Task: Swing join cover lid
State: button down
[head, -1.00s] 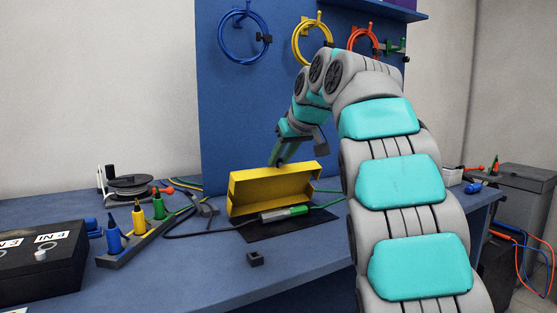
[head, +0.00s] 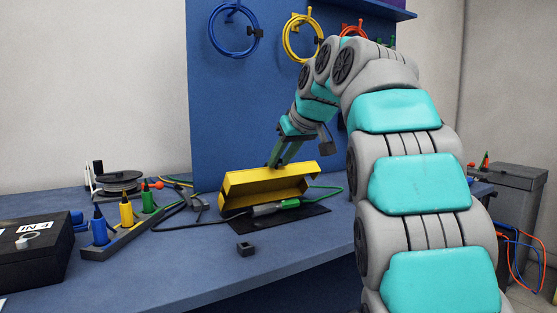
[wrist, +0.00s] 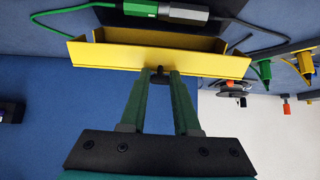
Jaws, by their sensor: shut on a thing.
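The yellow cover lid (head: 262,183) is a long trough with raised sides, tilted forward above the cable join on the blue bench. The join, a grey sleeve (head: 266,209) and a green plug (head: 290,203), lies below its front edge, still in plain sight. In the wrist view the lid (wrist: 180,62) spans the upper middle, with the grey sleeve (wrist: 183,14) and green plug (wrist: 140,8) beyond it. My gripper (head: 272,164) comes down from behind the lid. In the wrist view its green fingers (wrist: 160,77) are shut on a small black knob (wrist: 158,74) at the lid's edge.
A black mat (head: 312,212) lies under the join, with a black cable to the left and a green one to the right. A rack of coloured markers (head: 115,241) and a black box (head: 30,250) stand left.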

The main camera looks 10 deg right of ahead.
jog(key=shift+s+d+f+b, duration=0.3)
jog(key=shift+s+f+b, duration=0.5)
jog(key=shift+s, duration=0.1)
jog(key=shift+s+d, duration=0.1)
jog(key=shift+s, duration=0.05)
jog(key=shift+s+d+f+b, duration=0.2)
jog(key=shift+s+f+b, duration=0.55)
jog(key=shift+b, duration=0.2)
jog(key=shift+s+d+f+b, duration=0.2)
jog(key=shift+s+f+b, duration=0.55)
jog(key=shift+b, duration=0.15)
jog(key=shift+w, duration=0.1)
